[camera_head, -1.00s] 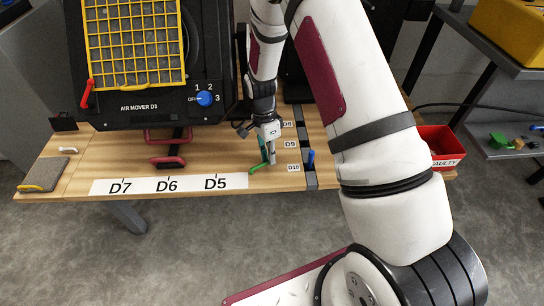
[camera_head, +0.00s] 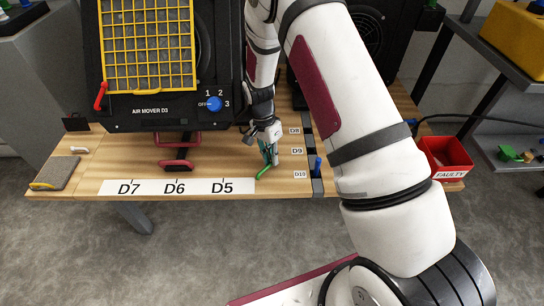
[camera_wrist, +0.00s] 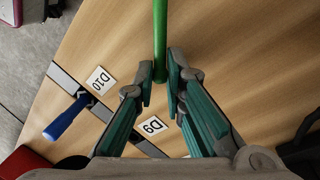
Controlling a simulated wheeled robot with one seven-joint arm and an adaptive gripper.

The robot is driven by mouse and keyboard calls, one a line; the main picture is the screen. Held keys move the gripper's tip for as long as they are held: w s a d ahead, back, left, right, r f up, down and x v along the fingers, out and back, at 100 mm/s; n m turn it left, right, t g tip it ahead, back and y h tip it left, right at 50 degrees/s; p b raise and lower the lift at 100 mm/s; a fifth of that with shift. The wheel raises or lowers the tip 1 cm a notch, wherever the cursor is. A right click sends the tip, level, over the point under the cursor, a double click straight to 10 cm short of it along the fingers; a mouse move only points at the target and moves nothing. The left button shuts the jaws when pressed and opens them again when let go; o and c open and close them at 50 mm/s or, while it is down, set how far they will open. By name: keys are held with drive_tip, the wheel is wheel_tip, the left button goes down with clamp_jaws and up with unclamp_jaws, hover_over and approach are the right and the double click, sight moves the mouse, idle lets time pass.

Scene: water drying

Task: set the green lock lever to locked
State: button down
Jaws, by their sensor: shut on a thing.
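The green lever (camera_head: 264,172) shows as a thin rod near the front edge of the wooden table, right of the D5 label. In the wrist view the green lever (camera_wrist: 160,30) runs from the top of the picture down between my fingertips. My gripper (camera_wrist: 160,78) is shut on its near end, one teal-lined finger on each side. In the head view my gripper (camera_head: 270,160) is low over the table at that end. The lever's pivot and any lock marking cannot be made out.
A blue lever (camera_head: 317,166) stands by the D10 label to the right; it also shows in the wrist view (camera_wrist: 67,119). The air mover D3 (camera_head: 150,112) stands behind at left. A red FAULTY bin (camera_head: 445,158) is at the right.

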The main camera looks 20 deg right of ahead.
drive_tip(key=c, duration=1.7)
unclamp_jaws()
drive_tip(key=shift+o, duration=0.2)
drive_tip(key=shift+r, duration=0.1)
wheel_tip(320, 180, up, 12)
drive_tip(key=w+a, duration=0.1)
drive_tip(key=w, duration=0.1)
drive_tip(key=shift+f, duration=0.25)
